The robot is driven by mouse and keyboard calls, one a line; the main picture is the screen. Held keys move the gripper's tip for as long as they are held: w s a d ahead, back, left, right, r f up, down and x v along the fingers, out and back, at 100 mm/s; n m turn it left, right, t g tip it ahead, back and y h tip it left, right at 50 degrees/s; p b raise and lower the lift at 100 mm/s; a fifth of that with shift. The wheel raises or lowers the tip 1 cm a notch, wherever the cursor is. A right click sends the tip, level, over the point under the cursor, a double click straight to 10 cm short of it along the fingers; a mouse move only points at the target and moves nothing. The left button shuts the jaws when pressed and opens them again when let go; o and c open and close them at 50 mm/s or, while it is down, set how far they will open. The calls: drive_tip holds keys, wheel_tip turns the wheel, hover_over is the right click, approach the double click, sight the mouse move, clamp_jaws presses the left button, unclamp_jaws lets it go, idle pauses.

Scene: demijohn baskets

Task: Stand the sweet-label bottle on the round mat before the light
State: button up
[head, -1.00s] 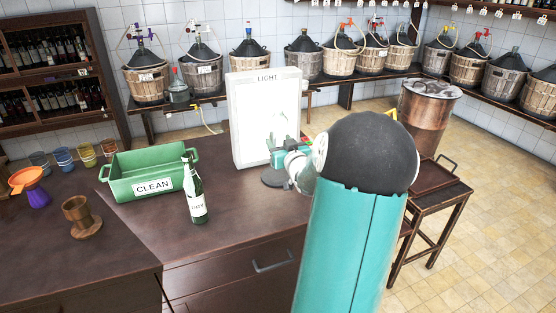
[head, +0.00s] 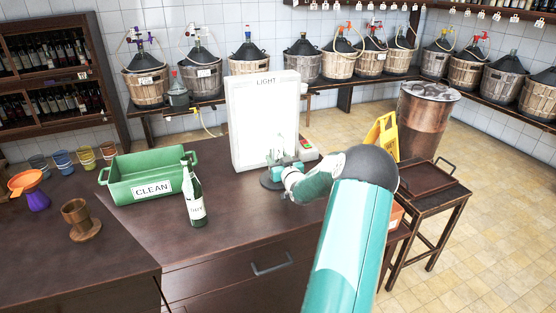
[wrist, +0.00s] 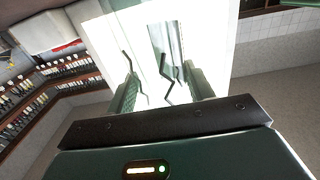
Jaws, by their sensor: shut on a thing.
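My gripper (head: 281,163) is low in front of the lit white panel marked LIGHT (head: 264,115), over the dark round mat (head: 270,183). It is shut on a pale, see-through bottle (head: 281,146), mostly hidden by the fingers and washed out by the glare. Its label does not show, and I cannot tell whether its base touches the mat. In the wrist view, both fingers reach toward the bright panel (wrist: 205,45), with clear glass (wrist: 165,45) faintly between them. A dark green bottle with a white label that seems to read DRY (head: 195,195) stands upright on the counter, left of the mat.
A green crate marked CLEAN (head: 150,174) stands behind the DRY bottle. A wooden cup (head: 78,217) and an orange funnel (head: 25,181) are at left. A small red and green item (head: 308,148) sits right of the panel. The counter front is bare.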

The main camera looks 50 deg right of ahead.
drive_tip(key=shift+a+f, duration=0.1)
drive_tip(key=shift+f, duration=0.2)
